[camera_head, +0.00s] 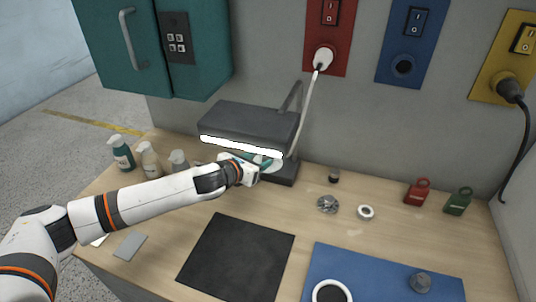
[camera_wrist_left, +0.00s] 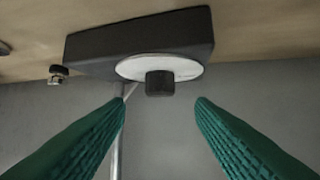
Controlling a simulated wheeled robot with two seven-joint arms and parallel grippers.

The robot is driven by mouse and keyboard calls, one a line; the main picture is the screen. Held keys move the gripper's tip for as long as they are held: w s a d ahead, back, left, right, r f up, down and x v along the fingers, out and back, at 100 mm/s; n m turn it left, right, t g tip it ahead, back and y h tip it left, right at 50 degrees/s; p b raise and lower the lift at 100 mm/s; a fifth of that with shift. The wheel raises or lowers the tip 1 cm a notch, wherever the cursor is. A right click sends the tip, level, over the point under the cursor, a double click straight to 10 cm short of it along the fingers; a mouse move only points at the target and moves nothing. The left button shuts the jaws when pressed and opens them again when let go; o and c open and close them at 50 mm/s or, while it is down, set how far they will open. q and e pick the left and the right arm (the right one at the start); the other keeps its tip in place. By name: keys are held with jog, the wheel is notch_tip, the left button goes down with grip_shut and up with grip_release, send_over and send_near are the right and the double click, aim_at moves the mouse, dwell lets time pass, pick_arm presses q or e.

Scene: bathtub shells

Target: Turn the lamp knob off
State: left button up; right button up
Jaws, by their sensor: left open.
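The lamp (camera_head: 248,122) is a dark box-shaped head with a bright white strip along its front lower edge, on a thin stand. Its dark base (camera_head: 285,175) stands on the table below. My left gripper (camera_head: 268,165), with green ribbed fingers, is in front of the base. In the wrist view the open fingers (camera_wrist_left: 160,103) point at the knob, one to each side, and appear apart from it. In the head view the knob is hidden.
Bottles (camera_head: 150,160) stand left, near my left arm. A black mat (camera_head: 235,260) and a blue mat (camera_head: 380,275) lie in front. A white cable (camera_head: 307,110) runs up to the red wall panel (camera_head: 328,40).

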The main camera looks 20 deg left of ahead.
aim_at(267, 156)
pick_arm(q)
jog(key=x, duration=0.4)
jog(key=shift+w+d+f, duration=0.15)
jog(key=shift+w+d, duration=0.05)
jog(key=shift+w, duration=0.1)
jog(key=shift+x, duration=0.8)
pick_arm(e)
jog(key=shift+w+r, duration=0.15)
jog(key=shift+w, duration=0.6)
pick_arm(q)
jog(key=shift+a, duration=0.1)
pick_arm(e)
jog(key=shift+d, duration=0.1)
pick_arm(q)
jog(key=c, duration=1)
jog(key=shift+o, duration=0.2)
pick_arm(e)
jog(key=shift+s+d, duration=0.1)
jog(key=shift+s, duration=0.1)
